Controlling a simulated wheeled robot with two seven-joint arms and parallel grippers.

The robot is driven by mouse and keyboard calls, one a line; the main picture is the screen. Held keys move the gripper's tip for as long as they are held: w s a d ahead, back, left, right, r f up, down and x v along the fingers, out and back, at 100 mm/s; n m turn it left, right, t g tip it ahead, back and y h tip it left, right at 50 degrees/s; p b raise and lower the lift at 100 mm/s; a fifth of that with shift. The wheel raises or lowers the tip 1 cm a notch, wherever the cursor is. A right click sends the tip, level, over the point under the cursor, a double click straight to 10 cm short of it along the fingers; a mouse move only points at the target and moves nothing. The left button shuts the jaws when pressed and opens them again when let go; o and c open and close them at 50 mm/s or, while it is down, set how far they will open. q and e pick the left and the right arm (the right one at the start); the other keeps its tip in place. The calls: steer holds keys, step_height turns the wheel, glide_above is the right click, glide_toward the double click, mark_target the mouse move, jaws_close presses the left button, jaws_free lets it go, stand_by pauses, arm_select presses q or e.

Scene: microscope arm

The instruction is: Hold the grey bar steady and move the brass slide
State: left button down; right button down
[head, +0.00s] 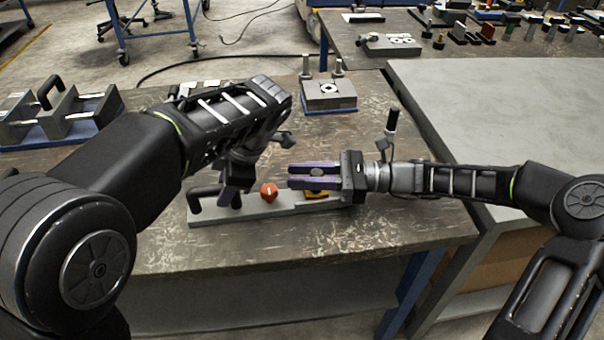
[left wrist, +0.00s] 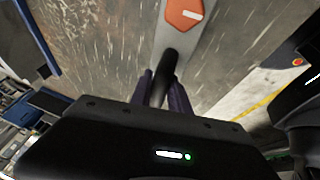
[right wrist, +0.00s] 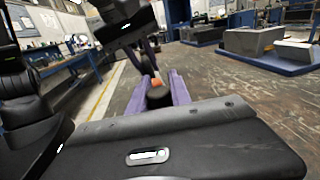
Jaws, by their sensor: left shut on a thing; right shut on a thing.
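The grey bar (head: 258,210) lies on the worn table, with a black handle (head: 207,196) at its left end. My left gripper (head: 231,198) points down and is shut on this handle, which shows between its purple fingers in the left wrist view (left wrist: 168,68). An orange knob (head: 268,192) with a white mark stands on the bar between my grippers. The brass slide (head: 317,195) is partly hidden below my right gripper (head: 303,176). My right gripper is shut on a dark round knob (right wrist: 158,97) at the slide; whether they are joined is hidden.
A grey block with two posts (head: 328,93) stands behind the bar. A grey fixture with a black handle (head: 62,115) is at the far left. A pale bench (head: 490,105) adjoins on the right. The table (head: 300,245) is clear in front of the bar.

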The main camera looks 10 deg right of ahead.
mark_target(320, 171)
arm_select(q)
steer(key=shift+r, duration=0.1)
stand_by(0.6)
steer(key=shift+a, duration=0.15)
arm_select(e)
steer(key=d, duration=0.6)
steer(key=shift+w, duration=0.15)
steer(key=c, duration=1.2)
jaws_free()
steer(key=shift+o, duration=0.2)
arm_select(q)
steer(key=shift+d, duration=0.2)
arm_select(e)
steer(key=d, duration=0.4)
steer(key=s+d, duration=0.1)
steer(key=d, duration=0.3)
steer(key=s+d, duration=0.1)
steer(key=d, duration=0.2)
steer(key=shift+d, duration=0.4)
